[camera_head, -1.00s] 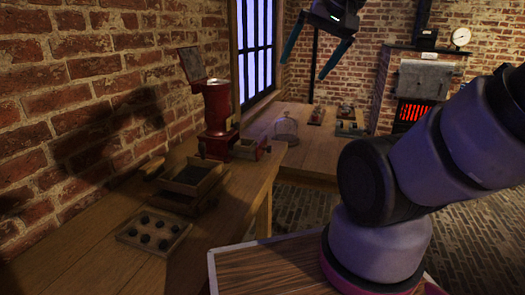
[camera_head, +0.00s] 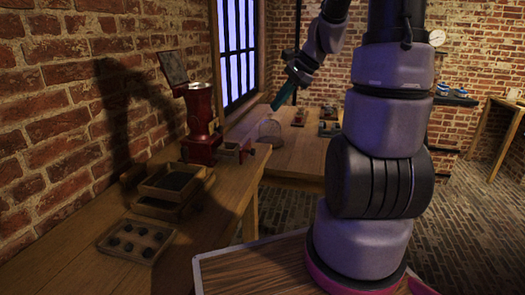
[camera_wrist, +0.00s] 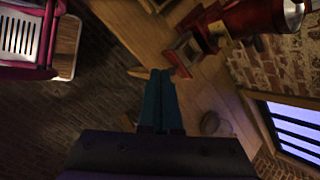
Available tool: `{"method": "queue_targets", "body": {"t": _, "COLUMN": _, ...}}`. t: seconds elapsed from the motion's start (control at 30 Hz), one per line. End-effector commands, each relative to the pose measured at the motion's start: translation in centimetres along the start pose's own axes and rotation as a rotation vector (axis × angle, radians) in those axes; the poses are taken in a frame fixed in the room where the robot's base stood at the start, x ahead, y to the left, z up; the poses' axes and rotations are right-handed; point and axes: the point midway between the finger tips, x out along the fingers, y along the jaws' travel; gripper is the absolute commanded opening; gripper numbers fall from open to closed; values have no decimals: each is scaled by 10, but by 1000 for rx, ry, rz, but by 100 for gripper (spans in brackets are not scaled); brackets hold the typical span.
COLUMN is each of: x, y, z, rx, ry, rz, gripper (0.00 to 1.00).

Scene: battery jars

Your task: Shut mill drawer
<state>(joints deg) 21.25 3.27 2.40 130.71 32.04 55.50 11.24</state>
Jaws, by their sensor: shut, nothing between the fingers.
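The red mill (camera_head: 202,130) with a metal hopper stands on the wooden bench by the brick wall. Its small drawer (camera_head: 232,149) sticks out from the right side of the base, pulled open, with its front facing right. In the wrist view, the mill (camera_wrist: 262,16) is at top right and the drawer (camera_wrist: 184,56) is just right of my fingertips in the picture. My gripper (camera_head: 283,96), with teal fingers, is above the far table, right of and apart from the drawer. The fingers (camera_wrist: 159,74) are together and empty. Whether they are level with the drawer is unclear.
A glass dome (camera_head: 265,132) stands on the far table beyond the drawer. A wooden box (camera_head: 172,183) and a tray of dark round pieces (camera_head: 136,241) sit nearer on the bench. Floor lies open right of the bench.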

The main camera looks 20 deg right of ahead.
Motion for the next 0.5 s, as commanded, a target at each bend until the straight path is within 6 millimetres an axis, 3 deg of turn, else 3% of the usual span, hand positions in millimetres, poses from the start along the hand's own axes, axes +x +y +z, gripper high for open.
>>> {"method": "queue_targets", "body": {"t": 0.03, "x": 11, "y": -1, "z": -17, "rx": 80, "ry": -24, "rz": 0, "gripper": 0}}
{"method": "queue_targets", "body": {"t": 0.3, "x": 65, "y": -2, "z": -98, "rx": 494, "ry": -139, "rz": -41, "gripper": 0}}
{"method": "queue_targets", "body": {"t": 0.5, "x": 93, "y": 6, "z": -141, "rx": 707, "ry": -194, "rz": -69, "gripper": 0}}
